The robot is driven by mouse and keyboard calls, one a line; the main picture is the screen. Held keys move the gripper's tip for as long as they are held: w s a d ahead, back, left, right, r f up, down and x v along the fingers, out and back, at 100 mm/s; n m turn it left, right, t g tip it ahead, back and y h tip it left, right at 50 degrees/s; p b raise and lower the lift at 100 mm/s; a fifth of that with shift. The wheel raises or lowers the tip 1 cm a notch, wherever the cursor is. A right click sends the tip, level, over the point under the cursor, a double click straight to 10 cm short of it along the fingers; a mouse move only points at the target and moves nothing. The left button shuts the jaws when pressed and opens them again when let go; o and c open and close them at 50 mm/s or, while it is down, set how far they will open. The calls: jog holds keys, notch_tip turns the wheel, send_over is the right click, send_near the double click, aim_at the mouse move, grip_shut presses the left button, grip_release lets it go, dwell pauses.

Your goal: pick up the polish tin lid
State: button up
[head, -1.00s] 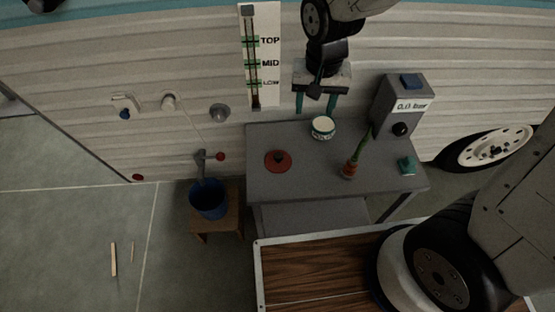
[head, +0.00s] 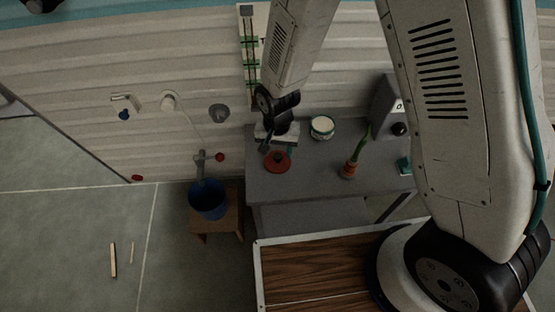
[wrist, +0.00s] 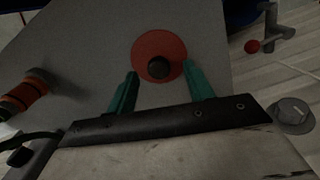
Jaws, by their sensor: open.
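The polish tin lid (head: 284,165) is a flat red disc with a dark round knob, lying on the grey table. It also shows in the wrist view (wrist: 146,45), ahead of the fingertips and roughly centred between them. My gripper (wrist: 160,70) is open, with its two green fingers apart and nothing between them but the view of the knob. In the head view my gripper (head: 276,146) is over the lid and partly hides its far side. How high the fingertips are above the lid is hard to tell. A pale round tin (head: 322,127) with a teal side stands to the right of the lid.
On the table (head: 310,185) an orange-and-green item (head: 350,169) and a teal block (head: 403,165) stand to the right. A blue bucket (head: 208,202) sits on a wooden stool left of the table.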

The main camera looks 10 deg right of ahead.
jog(key=shift+f, duration=0.85)
jog(key=c, duration=1.1)
